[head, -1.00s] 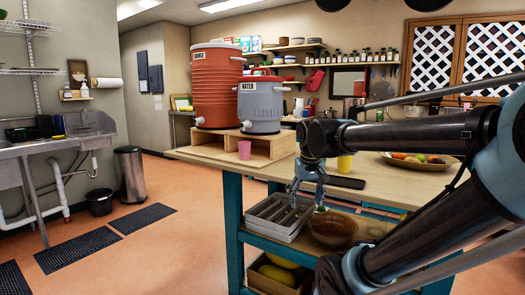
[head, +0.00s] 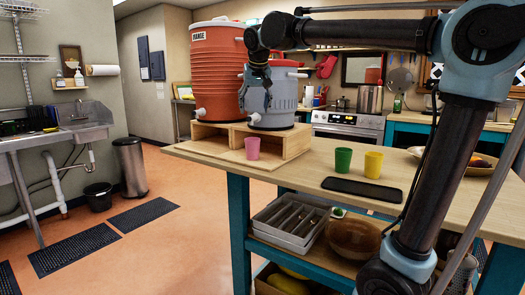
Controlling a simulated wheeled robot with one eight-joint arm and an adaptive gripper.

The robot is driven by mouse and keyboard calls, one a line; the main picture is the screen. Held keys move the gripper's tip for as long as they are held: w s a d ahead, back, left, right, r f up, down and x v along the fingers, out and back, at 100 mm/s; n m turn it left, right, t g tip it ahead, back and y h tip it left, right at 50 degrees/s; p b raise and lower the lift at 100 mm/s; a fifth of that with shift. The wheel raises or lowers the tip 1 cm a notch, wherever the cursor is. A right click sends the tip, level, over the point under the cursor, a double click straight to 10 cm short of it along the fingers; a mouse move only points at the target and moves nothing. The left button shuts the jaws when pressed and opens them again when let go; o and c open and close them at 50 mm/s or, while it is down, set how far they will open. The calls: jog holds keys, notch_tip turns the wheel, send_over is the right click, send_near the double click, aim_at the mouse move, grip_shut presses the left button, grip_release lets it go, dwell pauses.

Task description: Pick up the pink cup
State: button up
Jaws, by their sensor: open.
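The pink cup (head: 252,148) stands upright on the wooden table (head: 215,165), at the front of a low wooden stand (head: 285,142). My gripper (head: 255,104) is open and empty. It hangs pointing down in front of the grey water cooler (head: 285,95), above the pink cup in the picture and clear of it. How far it is from the cup in depth is hard to tell.
An orange cooler (head: 217,70) stands beside the grey one on the stand. A green cup (head: 343,160), a yellow cup (head: 373,165) and a dark flat tray (head: 361,190) lie to the right. A fruit bowl (head: 480,172) is partly behind my arm. The tabletop between pink and green cups is clear.

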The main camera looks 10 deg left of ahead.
aim_at(253, 149)
jog(key=x, duration=1.7)
jog(key=shift+w+d, duration=0.2)
jog(key=shift+w, duration=0.3)
jog(key=c, duration=1.4)
jog(key=shift+c, duration=0.2)
jog(key=shift+r, duration=0.15)
